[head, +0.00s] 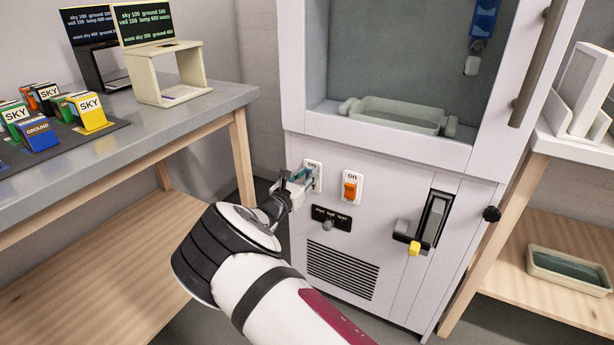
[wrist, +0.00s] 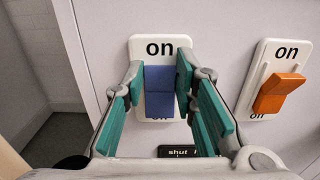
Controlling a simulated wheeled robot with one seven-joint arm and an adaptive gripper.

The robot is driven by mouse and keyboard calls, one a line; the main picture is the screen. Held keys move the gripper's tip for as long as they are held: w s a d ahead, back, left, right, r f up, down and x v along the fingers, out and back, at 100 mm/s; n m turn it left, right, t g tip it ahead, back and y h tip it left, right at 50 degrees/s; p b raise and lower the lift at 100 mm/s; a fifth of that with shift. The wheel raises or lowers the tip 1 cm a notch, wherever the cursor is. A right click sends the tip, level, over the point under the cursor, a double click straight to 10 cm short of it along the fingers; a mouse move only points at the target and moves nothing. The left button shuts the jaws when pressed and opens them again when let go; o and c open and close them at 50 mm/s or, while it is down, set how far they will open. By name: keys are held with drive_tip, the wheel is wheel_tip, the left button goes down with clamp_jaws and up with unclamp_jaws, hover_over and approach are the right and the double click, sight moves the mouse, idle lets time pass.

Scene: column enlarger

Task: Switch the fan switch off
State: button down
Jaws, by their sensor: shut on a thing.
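A blue rocker switch (wrist: 159,98) sits on a white plate marked "on" at the top; the lower label is partly hidden. In the head view its plate (head: 316,168) is on the cabinet front, mostly behind my gripper (head: 302,181). In the wrist view my gripper (wrist: 159,74) has one teal finger on each side of the blue rocker, closed on it. An orange rocker switch (wrist: 278,93) on a similar plate is to the right; it also shows in the head view (head: 350,190). I cannot read which switch is the fan's.
A dark label with a grey knob (head: 328,224) and a vent (head: 342,270) lie below the switches. A slot with a yellow-tipped lever (head: 414,248) is to the right. A table (head: 200,115) with colored boxes stands left; a shelf (head: 560,290) stands right.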

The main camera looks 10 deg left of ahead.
drive_tip(key=t+b, duration=0.1)
drive_tip(key=b, duration=0.1)
drive_tip(key=f+t+h+b, duration=0.1)
drive_tip(key=t+b, duration=0.2)
drive_tip(key=shift+s+a+f+h+b, duration=0.1)
drive_tip(key=shift+s+f+h+b, duration=0.15)
drive_tip(key=shift+s+h+b, duration=0.05)
drive_tip(key=shift+r, duration=0.1)
drive_tip(key=c, duration=1.3)
unclamp_jaws()
drive_tip(key=v, duration=1.2)
